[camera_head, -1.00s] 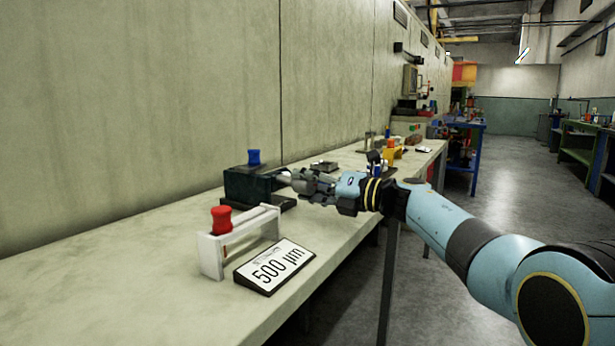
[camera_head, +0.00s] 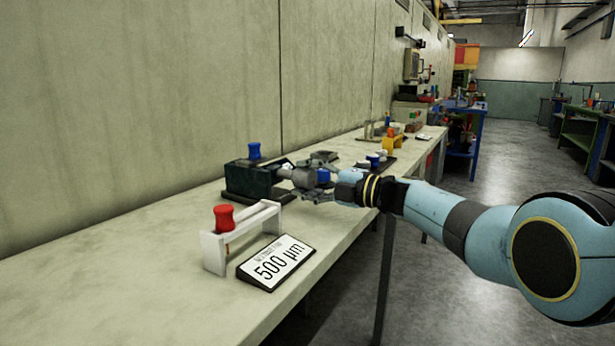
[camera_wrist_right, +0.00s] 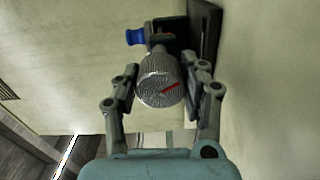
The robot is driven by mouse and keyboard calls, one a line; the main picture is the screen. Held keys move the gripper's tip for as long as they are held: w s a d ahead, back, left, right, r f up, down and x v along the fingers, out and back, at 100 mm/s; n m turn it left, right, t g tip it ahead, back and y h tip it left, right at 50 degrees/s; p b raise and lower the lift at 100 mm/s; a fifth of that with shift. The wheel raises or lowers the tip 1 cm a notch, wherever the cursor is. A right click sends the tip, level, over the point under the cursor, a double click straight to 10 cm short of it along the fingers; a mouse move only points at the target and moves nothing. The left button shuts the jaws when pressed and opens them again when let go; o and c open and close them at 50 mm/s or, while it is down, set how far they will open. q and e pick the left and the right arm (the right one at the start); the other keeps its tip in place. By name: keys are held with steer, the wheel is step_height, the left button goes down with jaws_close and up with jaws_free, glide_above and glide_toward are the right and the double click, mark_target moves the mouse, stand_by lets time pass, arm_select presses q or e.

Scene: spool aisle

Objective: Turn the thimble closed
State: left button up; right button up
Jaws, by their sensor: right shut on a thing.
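My right gripper (camera_head: 296,178) reaches the thimble from the right. In the right wrist view my right gripper (camera_wrist_right: 166,84) has one finger on each side of the thimble and is shut on it. My left gripper is not in view.
A white stand (camera_head: 240,236) holding a red knob (camera_head: 224,217) and a sign (camera_head: 275,263) reading 500 µm stand nearer on the bench. A yellow holder (camera_head: 392,142) and small blue and white parts sit farther back. Open floor lies to the right.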

stand_by(0.3)
steer(key=o, duration=1.2)
steer(key=shift+d, duration=0.1)
steer(key=v, duration=1.2)
